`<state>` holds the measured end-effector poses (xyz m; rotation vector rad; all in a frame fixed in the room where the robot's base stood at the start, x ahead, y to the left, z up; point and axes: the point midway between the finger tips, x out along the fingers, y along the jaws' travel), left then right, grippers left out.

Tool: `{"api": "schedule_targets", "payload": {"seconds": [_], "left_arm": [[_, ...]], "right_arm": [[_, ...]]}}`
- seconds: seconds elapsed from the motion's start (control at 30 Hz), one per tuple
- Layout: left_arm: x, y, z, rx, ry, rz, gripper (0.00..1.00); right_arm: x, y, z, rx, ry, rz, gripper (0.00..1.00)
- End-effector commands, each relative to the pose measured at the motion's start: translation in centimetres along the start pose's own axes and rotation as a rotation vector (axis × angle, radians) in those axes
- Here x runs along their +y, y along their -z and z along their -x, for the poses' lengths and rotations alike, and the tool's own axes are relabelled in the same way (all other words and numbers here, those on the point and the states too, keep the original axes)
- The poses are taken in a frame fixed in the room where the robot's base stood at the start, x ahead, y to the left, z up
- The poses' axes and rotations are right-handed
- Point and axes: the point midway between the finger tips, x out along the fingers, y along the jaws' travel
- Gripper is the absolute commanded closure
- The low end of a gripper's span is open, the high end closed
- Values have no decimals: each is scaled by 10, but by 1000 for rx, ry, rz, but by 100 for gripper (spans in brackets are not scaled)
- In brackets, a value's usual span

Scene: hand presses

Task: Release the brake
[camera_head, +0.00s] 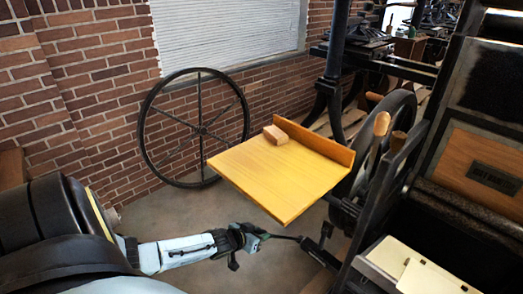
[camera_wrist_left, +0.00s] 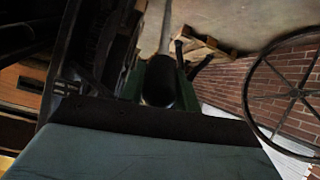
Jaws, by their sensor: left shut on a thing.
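My left gripper (camera_head: 248,238) is low in the middle of the head view, at the end of my arm from the left. It is shut on the end of a thin dark lever (camera_head: 284,237), apparently the brake lever. The lever runs right to the dark frame of the press (camera_head: 322,246). In the left wrist view, the lever's dark rounded end (camera_wrist_left: 158,84) sits between the greenish fingers of my left gripper (camera_wrist_left: 160,92). Its far part is hard to make out there. My right gripper is not in view.
A yellow wooden board (camera_head: 275,175) with a small wooden block (camera_head: 275,135) juts out above and right of my left gripper. A large spoked wheel (camera_head: 200,130) leans by the brick wall (camera_head: 80,70). Bare floor lies below the wheel.

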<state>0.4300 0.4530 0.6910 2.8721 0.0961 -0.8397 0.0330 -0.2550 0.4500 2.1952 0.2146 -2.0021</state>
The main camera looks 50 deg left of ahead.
Motion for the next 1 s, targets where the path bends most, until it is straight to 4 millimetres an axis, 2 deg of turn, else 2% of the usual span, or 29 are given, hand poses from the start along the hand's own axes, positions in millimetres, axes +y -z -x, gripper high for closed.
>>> {"api": "schedule_targets", "payload": {"seconds": [0.2,0.57,0.6,0.7,0.77,1.0], "left_arm": [[-2,7,0,3,4,1,100],[-2,12,-1,11,3,2,100],[-2,12,-1,12,3,2,67],[-2,12,0,11,4,2,54],[-2,10,0,7,4,2,46],[-2,6,0,1,4,2,46]], "right_arm": [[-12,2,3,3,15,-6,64],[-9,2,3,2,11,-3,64],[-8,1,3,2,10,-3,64],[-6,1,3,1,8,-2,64],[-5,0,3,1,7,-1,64],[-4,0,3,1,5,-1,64]]}}
